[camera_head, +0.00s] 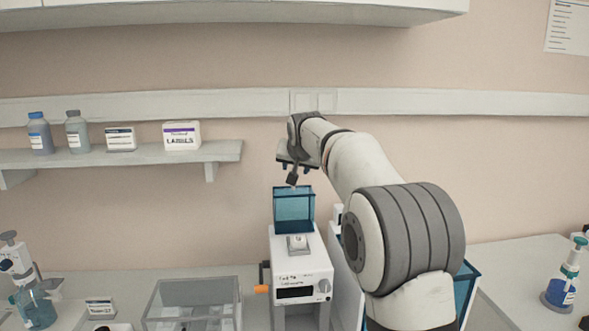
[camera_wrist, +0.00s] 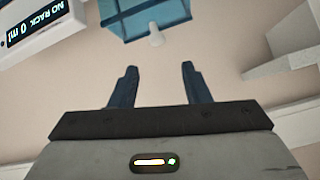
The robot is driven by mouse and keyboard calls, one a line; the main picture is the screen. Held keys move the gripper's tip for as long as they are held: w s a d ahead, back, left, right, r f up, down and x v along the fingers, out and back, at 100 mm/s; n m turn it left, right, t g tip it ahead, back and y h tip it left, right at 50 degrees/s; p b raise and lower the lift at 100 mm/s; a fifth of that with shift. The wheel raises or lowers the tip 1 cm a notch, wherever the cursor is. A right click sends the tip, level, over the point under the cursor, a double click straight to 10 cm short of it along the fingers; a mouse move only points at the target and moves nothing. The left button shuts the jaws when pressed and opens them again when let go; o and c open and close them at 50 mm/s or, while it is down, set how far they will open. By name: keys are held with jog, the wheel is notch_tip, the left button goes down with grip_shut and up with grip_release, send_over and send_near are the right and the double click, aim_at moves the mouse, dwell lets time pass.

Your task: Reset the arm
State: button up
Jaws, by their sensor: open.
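My gripper (camera_wrist: 158,88) is open in the wrist view, with its two dark blue fingers apart and nothing between them. In the head view my gripper (camera_head: 293,178) hangs at the end of my arm, in front of the wall and above a white benchtop device. My arm reaches up and to the left from the lower right and hides part of the bench.
The white device (camera_head: 303,263) has a raised blue lid (camera_head: 294,210) just below my gripper. A clear box (camera_head: 195,300) stands to its left. A shelf (camera_head: 110,156) with bottles and boxes is on the left wall.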

jog(key=s+d+f+n+g+b, duration=0.1)
jog(key=s+f, duration=0.6)
jog(key=s, duration=0.8)
jog(key=s+d+f+g+b, duration=0.1)
jog(key=s+d+f+g, duration=0.2)
jog(key=s+f, duration=0.5)
jog(key=s+d+f+n+g+b, duration=0.1)
jog(key=s+f, duration=0.7)
jog(key=s, duration=1.6)
jog(key=shift+s+d+n+g+b, duration=0.3)
jog(key=shift+d+g+b, duration=0.25)
jog(key=shift+d+g, duration=0.3)
